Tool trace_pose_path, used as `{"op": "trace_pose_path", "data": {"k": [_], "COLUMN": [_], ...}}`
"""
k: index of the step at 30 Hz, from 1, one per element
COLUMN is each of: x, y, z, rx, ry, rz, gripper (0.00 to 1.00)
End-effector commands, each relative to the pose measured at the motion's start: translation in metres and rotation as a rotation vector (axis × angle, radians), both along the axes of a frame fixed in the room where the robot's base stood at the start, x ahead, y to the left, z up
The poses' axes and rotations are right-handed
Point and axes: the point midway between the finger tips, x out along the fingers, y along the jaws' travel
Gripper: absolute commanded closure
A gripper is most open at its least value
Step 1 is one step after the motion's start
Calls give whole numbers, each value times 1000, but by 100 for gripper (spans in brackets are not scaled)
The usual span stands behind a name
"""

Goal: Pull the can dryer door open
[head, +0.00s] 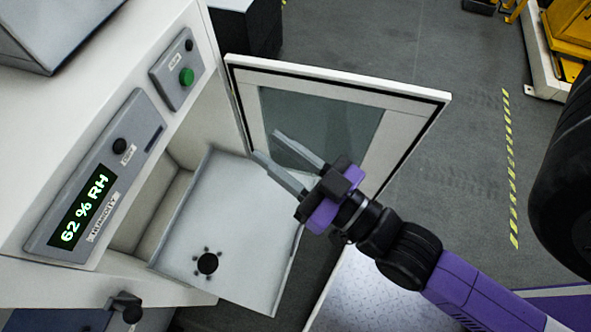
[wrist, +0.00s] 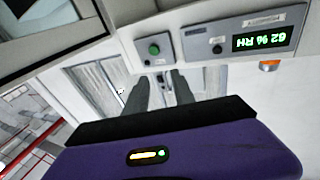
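A white cabinet (head: 75,120) has a humidity display (head: 85,205) reading 62 % RH. A white-framed door with a glass pane (head: 350,125) stands swung out from the cabinet's right side. A pale panel (head: 235,205) with a black star-shaped knob (head: 207,263) juts out at an angle in front of the opening; I cannot tell which of the two is the can dryer door. My gripper (head: 264,144) is open, its two fingers apart and nothing visible between them. It overlaps the glass door and panel's upper edge in the head view; contact is unclear. It also shows in the wrist view (wrist: 162,76).
A small box with a green button (head: 187,76) is on the cabinet front beside the opening. A tyre-like black shape (head: 570,180) is at the right edge, and yellow equipment (head: 570,30) stands at upper right. Grey floor (head: 450,160) is clear between.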

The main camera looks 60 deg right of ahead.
Motion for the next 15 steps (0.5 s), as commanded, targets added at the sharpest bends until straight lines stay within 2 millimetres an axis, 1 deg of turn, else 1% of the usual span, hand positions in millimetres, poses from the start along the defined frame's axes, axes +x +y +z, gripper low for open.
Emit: {"op": "trace_pose_path", "data": {"k": [1, 6, 10, 15], "x": [-7, -22, -29, -32], "y": [1, 3, 4, 4], "z": [-7, -21, -27, -29], "rx": [3, 5, 5, 5], "ry": [24, 75, 98, 107], "rz": [6, 20, 26, 29], "gripper": [69, 69, 69, 69]}}
